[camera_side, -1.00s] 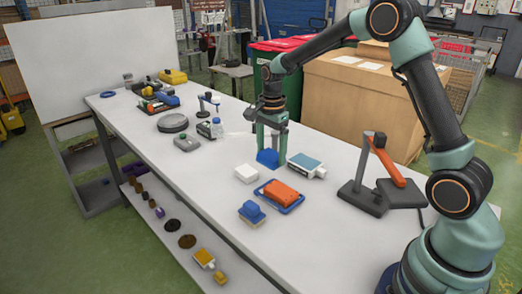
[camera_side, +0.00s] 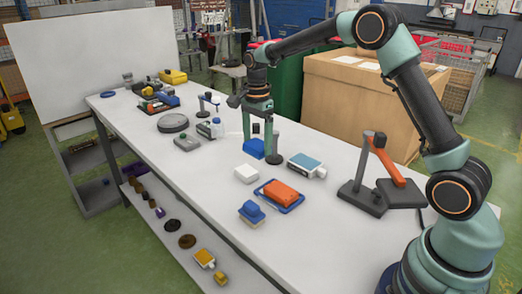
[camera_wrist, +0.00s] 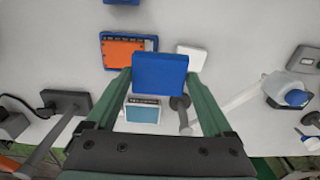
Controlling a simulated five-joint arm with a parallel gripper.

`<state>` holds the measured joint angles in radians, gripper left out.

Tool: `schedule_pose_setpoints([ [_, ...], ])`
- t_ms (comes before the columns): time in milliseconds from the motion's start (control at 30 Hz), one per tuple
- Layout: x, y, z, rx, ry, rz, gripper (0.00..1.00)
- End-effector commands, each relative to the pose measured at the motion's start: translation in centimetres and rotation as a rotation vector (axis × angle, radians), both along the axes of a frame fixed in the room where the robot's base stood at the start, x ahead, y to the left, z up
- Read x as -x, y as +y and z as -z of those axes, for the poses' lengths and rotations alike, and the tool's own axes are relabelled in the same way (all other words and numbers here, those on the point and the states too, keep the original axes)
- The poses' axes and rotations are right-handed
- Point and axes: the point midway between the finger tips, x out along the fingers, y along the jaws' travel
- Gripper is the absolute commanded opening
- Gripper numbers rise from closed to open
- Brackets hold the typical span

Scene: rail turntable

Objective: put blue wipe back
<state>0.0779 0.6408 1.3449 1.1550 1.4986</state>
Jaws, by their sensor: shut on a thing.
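The blue wipe (camera_side: 254,149) is a flat blue block between the fingers of my gripper (camera_side: 257,142). In the wrist view the blue wipe (camera_wrist: 160,74) fills the gap between both green fingertips of my gripper (camera_wrist: 160,85), so the gripper is shut on it. The wipe appears to be a little above the white table (camera_side: 200,172), though the exact gap is hard to tell. A dark upright post (camera_side: 275,146) stands just right of the wipe and also shows in the wrist view (camera_wrist: 181,103).
Near the wipe are a white block (camera_side: 247,173), a blue-topped box (camera_side: 306,165), an orange block (camera_side: 280,192) in a blue tray (camera_side: 297,206), and a blue-and-yellow brush-like piece (camera_side: 251,212).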

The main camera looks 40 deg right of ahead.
Motion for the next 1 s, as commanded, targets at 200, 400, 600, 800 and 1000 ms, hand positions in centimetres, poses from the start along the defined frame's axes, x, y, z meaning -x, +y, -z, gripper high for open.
schedule_pose_setpoints([
  [200,-3.7,3.1,-2.4,0.000,-0.001,-0.005,0.42],
  [400,-5.8,5.9,-4.5,0.000,-0.001,-0.006,0.42],
  [600,-6.7,8.2,-6.1,0.000,-0.001,-0.006,0.42],
  [800,-6.9,9.2,-6.7,0.000,0.000,-0.005,0.42],
  [1000,-6.8,9.3,-4.3,0.000,0.005,-0.005,0.42],
])
